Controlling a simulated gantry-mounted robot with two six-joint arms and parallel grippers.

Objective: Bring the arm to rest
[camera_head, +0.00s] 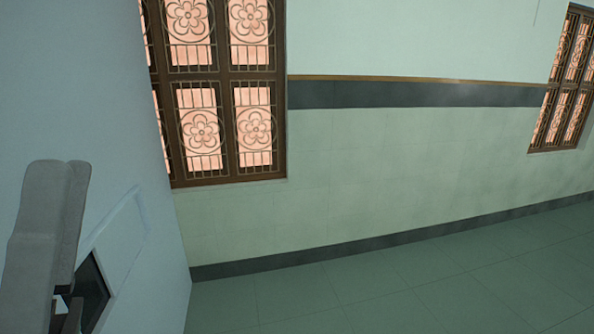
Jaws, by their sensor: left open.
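My left gripper (55,220) shows as a grey, rounded shape at the lower left edge of the head view. It is open, and I see nothing held in it. Its lower part is cut off by the frame edge. It appears in front of a large pale blue upright surface (90,110); I cannot tell how far apart they are. My right gripper is out of view.
A dark panel (92,290) shows just right of my left gripper. Beyond are a pale green wall (400,160), a barred window (215,95) and another window (565,80) at right. The tiled floor (420,285) is clear where visible.

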